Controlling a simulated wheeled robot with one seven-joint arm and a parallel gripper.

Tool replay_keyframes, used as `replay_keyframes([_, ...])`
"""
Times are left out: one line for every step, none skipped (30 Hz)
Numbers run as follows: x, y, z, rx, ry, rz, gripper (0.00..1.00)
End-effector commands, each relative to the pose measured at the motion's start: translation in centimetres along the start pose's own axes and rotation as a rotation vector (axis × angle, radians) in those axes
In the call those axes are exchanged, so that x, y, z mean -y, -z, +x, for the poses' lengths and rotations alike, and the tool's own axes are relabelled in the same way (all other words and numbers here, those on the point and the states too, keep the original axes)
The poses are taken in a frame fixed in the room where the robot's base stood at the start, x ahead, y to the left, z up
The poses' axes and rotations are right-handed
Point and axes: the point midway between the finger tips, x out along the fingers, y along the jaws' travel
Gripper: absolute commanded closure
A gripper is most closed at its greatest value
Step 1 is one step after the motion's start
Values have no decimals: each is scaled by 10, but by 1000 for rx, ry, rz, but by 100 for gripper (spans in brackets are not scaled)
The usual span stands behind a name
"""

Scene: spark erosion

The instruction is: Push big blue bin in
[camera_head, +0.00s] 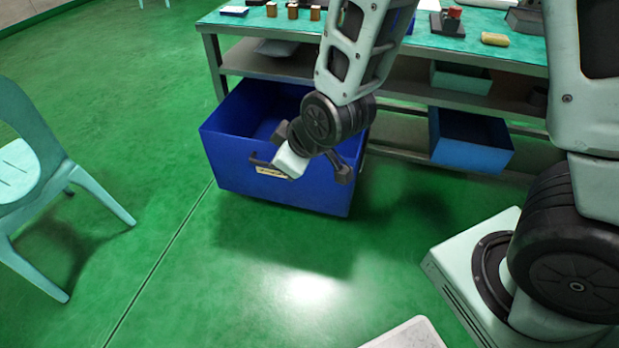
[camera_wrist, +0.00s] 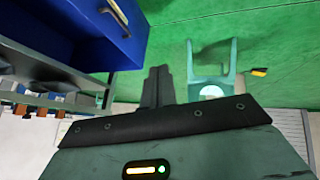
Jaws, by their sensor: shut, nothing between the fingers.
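The big blue bin (camera_head: 235,160) stands on the floor at the workbench, sticking out in front of its lower shelf. Its front has a dark handle and a pale label (camera_head: 268,171), partly covered by my arm's end. In the wrist view the bin (camera_wrist: 92,30) is at the upper left, with its handle near the top edge. My gripper (camera_wrist: 158,72) is shut and empty, its fingers beside the bin in that view. In the head view my wrist hangs over the bin's front right part. I cannot tell whether it touches the bin.
The workbench (camera_head: 450,45) has small items on top. A smaller blue bin (camera_head: 470,142) sits under it to the right. A pale green chair (camera_head: 35,165) stands at the left, also visible in the wrist view (camera_wrist: 211,72). The green floor before the bin is clear.

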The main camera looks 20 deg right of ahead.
Motion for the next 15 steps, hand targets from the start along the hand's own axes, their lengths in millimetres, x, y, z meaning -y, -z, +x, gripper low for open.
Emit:
replay_keyframes([-4, -23, 39, -20, -45, -27, 100])
replay_keyframes([-10, -29, 52, -39, -78, -48, 100])
replay_keyframes([-18, -38, 69, -62, -122, -78, 100])
replay_keyframes([-24, -44, 82, -78, -157, -101, 100])
replay_keyframes([-30, -51, 93, -94, -191, -126, 100])
replay_keyframes([-38, -60, 108, -112, -239, -161, 100])
replay_keyframes([-44, -68, 119, -125, -275, -190, 100])
replay_keyframes([-49, -75, 129, -137, -312, -220, 100])
replay_keyframes([-56, -85, 142, -152, -362, -262, 100])
replay_keyframes([-61, -93, 152, -163, -399, -296, 100])
replay_keyframes([-66, -100, 160, -172, -436, -330, 100])
replay_keyframes([-72, -110, 171, -185, -487, -378, 100])
replay_keyframes([-76, -118, 179, -193, -524, -416, 100])
replay_keyframes([-80, -125, 186, -201, -562, -455, 100])
replay_keyframes([-84, -134, 195, -212, -612, -509, 100])
